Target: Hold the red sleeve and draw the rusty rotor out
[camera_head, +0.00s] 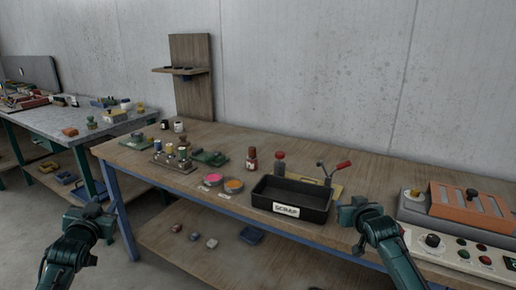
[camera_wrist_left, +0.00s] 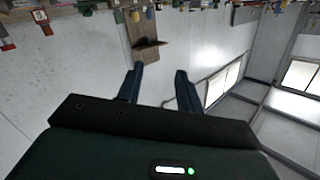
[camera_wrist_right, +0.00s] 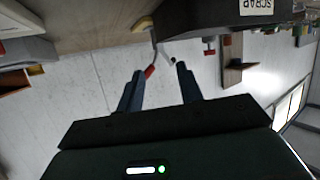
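A small upright red piece with a brownish top (camera_head: 251,160) stands mid-table; it may be the red sleeve with the rusty rotor, but it is too small to be sure. My left gripper (camera_head: 90,210) is in front of the table's left end, open and empty in the left wrist view (camera_wrist_left: 159,71). My right gripper (camera_head: 362,208) is near the front edge, right of the bin, open and empty in the right wrist view (camera_wrist_right: 159,70). Neither touches anything.
The black scrap bin (camera_head: 291,197) sits at the front edge. A red-handled lever (camera_head: 342,166) stands behind it. Pink (camera_head: 213,180) and orange (camera_head: 233,186) dishes lie left of the bin. An orange-covered machine (camera_head: 468,205) and a control panel (camera_head: 466,250) are at right.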

